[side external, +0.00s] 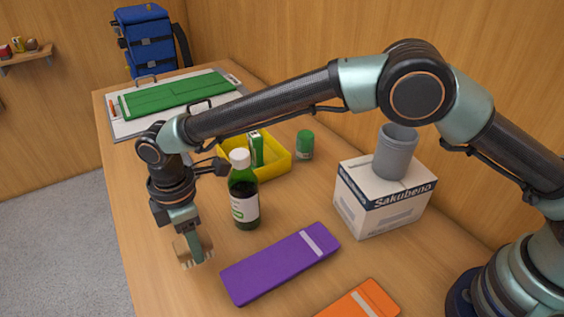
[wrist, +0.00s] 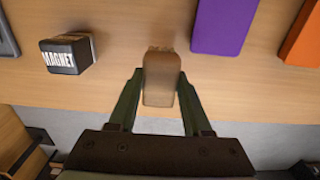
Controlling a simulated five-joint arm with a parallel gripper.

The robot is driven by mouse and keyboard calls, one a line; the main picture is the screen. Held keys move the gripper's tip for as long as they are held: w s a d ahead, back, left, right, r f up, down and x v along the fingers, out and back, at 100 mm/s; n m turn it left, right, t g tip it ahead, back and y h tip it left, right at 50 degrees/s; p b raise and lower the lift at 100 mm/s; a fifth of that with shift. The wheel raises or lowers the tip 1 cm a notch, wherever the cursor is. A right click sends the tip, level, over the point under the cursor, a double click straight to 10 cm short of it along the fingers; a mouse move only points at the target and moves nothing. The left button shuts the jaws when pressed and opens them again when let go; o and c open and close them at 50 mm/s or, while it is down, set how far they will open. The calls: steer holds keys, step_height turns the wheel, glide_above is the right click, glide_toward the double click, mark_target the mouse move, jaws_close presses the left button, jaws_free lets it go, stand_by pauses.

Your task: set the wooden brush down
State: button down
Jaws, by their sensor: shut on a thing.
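The wooden brush (side external: 181,250) is light tan with pale bristles on its lower side. It is between the fingers of my gripper (side external: 194,248), near the table's left edge in the side view. In the wrist view the brush (wrist: 161,82) stands end-on between the two green fingers of my gripper (wrist: 160,92), which are shut on it. Its bristles are low over the wooden table (side external: 150,240); I cannot tell whether they touch it. The fingers hide part of the brush in the side view.
A purple case (side external: 280,264) lies right of the brush, with an orange case (side external: 362,302) beyond it. A green bottle (side external: 244,200) stands behind, before a yellow tray (side external: 279,168). A dark MAGNET cube (wrist: 67,54) sits left in the wrist view. A white box (side external: 380,205) bears a grey cup (side external: 396,152).

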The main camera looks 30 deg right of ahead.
steer(key=shift+f, duration=2)
steer(key=shift+f, duration=0.1)
steer(key=shift+c, duration=1.7)
jaws_free()
